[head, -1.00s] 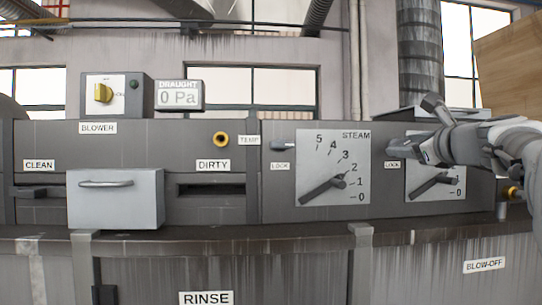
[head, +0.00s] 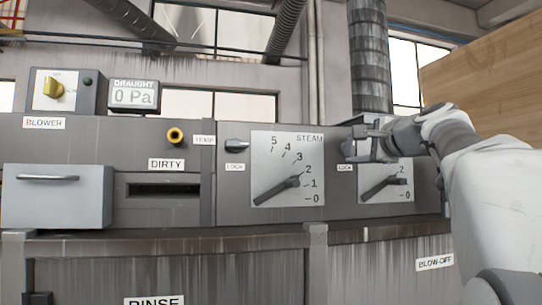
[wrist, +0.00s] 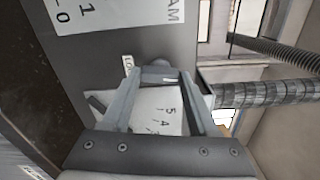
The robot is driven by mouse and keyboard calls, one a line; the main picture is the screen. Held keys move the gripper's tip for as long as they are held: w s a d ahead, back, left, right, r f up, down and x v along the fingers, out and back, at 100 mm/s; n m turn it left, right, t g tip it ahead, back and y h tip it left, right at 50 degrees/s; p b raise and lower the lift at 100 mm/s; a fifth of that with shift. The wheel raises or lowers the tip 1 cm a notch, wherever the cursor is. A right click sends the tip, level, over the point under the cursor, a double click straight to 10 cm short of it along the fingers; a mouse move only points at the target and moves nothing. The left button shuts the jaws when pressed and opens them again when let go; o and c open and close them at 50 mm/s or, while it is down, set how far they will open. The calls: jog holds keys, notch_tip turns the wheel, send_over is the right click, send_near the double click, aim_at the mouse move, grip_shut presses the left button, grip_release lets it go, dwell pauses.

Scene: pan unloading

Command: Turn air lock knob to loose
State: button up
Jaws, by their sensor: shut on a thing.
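The right lock knob (wrist: 158,74) is a small grey knob on the dark front panel, above the right dial plate (head: 404,180). Its LOCK label (head: 345,168) sits just below it. My gripper (head: 356,150) is at this knob, its fingers shut on it. In the wrist view the two fingers (wrist: 162,78) converge on the knob and hide much of it, so its turn angle is hard to tell.
The STEAM dial (head: 288,170) and its lock knob (head: 236,144), lying sideways, are left of my gripper. A grey drawer box (head: 57,197) juts out at left. A ledge (head: 150,240) runs below the panel. A wooden panel (head: 480,75) is at upper right.

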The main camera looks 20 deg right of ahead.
jog(key=shift+n+b, duration=0.35)
jog(key=shift+n, duration=0.55)
jog(key=o, duration=1.4)
jog(key=shift+s, duration=0.15)
